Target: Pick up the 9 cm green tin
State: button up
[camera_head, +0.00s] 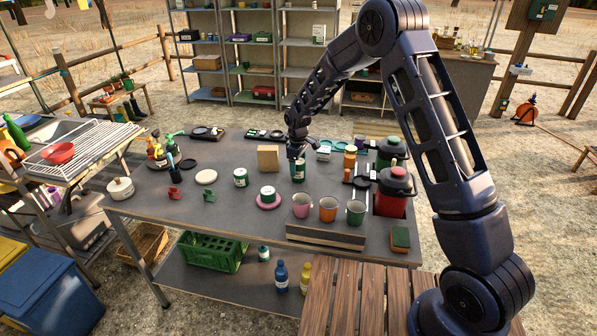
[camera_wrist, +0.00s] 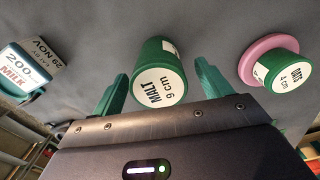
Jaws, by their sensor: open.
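The 9 cm green tin (camera_wrist: 158,72) carries a white label reading MALT 9 cm in the wrist view. In the head view the tin (camera_head: 298,172) stands on the grey table below my gripper (camera_head: 297,158). In the wrist view my gripper (camera_wrist: 162,82) is open, with one green finger on each side of the tin. Gaps show between the fingers and the tin, so it is not clamped. The gripper partly hides the tin's top in the head view.
A shorter green tin marked OATS 4 cm (camera_wrist: 282,70) sits on a pink saucer (camera_wrist: 262,47) to the right. In the head view, a wooden block (camera_head: 268,158) is left of the tin, and three cups, including an orange one (camera_head: 328,209), stand in front.

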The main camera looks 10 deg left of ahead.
aim_at(298, 169)
jog(key=shift+f, duration=1.6)
jog(key=c, duration=1.1)
jog(key=shift+w+r, duration=0.1)
jog(key=shift+c, duration=0.2)
